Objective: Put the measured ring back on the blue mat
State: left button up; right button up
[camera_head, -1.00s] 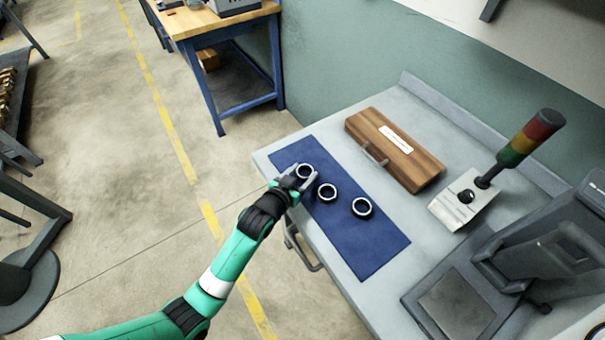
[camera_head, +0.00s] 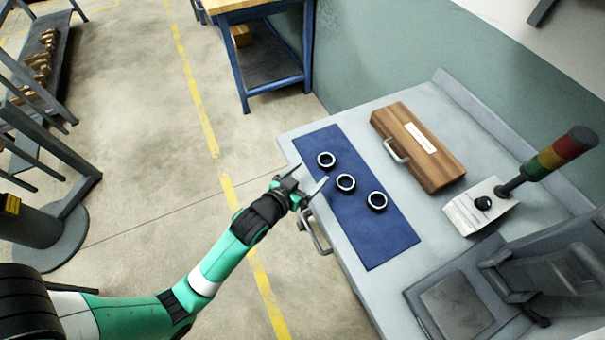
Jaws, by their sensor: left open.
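The blue mat (camera_head: 375,241) lies on the grey bench. Three dark rings with bright rims lie on it in a slanting row: a far ring (camera_head: 326,160), a middle ring (camera_head: 345,183) and a near ring (camera_head: 376,201). They lie apart from each other. I cannot tell by looks which one is the measured ring. My left gripper (camera_head: 308,181) is open and empty, at the mat's left edge, to the left of the middle ring and clear of the rings. My right gripper is not in view.
A wooden case (camera_head: 418,147) with a handle lies behind the mat. A bench handle (camera_head: 318,232) sticks out below the left gripper.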

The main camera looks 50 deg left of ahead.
pick_arm(q)
jog(key=v, duration=0.3)
jog(key=shift+s+r, duration=0.15)
jog(key=shift+s, duration=0.15)
jog(key=w+d+r+m+t+h, duration=0.1)
jog(key=w+d+r+t, duration=0.2)
jog(key=r, duration=0.9)
jog(key=w+d+r+t, duration=0.1)
jog(key=w+r+t, duration=0.3)
jog(key=r, duration=0.9)
jog(key=s+d+r+m+t+h, duration=0.1)
jog(key=s+d+r+t+h, duration=0.15)
jog(key=r, duration=0.75)
jog(key=s+d+r+m+t+h, duration=0.1)
jog(key=s+d+r+t, duration=0.15)
jog(key=r, duration=0.75)
jog(key=s+d+r+m+t+h, duration=0.1)
jog(key=s+d+r+t, duration=0.2)
jog(key=r, duration=0.8)
notch_tip(320, 180, up, 31)
jog(key=a+p, duration=0.1)
jog(key=p, duration=3.2)
notch_tip(320, 180, down, 37)
jog(key=b, duration=3.7)
jog(key=shift+s+r+g+b, duration=0.25)
jog(key=shift+s+g+b, duration=0.05)
jog(key=shift+s, duration=0.05)
